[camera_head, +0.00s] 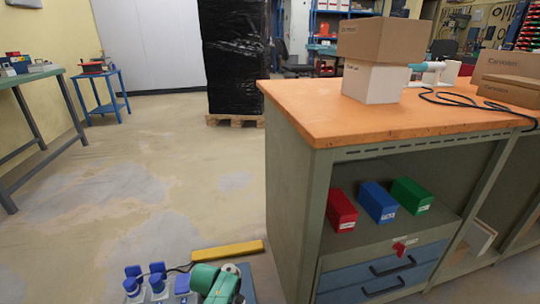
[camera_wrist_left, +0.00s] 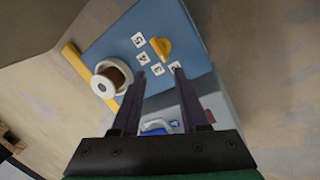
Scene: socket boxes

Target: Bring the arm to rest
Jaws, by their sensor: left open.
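In the left wrist view, my left gripper (camera_wrist_left: 157,71) is open and empty. Its two dark fingers stand apart above a blue surface (camera_wrist_left: 105,42). On that surface are small white number cards (camera_wrist_left: 142,58), a yellow piece (camera_wrist_left: 161,48) and a white round spool (camera_wrist_left: 112,78) with a brown core. In the head view, a green part at the bottom appears to belong to my left arm; its fingers cannot be made out there. My right gripper is not in view. Red (camera_head: 341,211), blue (camera_head: 378,202) and green (camera_head: 411,195) boxes sit side by side on the cabinet's shelf.
The orange-topped workbench (camera_head: 300,104) stands at right, carrying cardboard boxes (camera_head: 384,39) and a black cable (camera_head: 470,101). Blue-capped containers (camera_head: 157,282) and a yellow bar (camera_head: 228,250) are low in front. Floor (camera_head: 150,160) at left is mostly clear.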

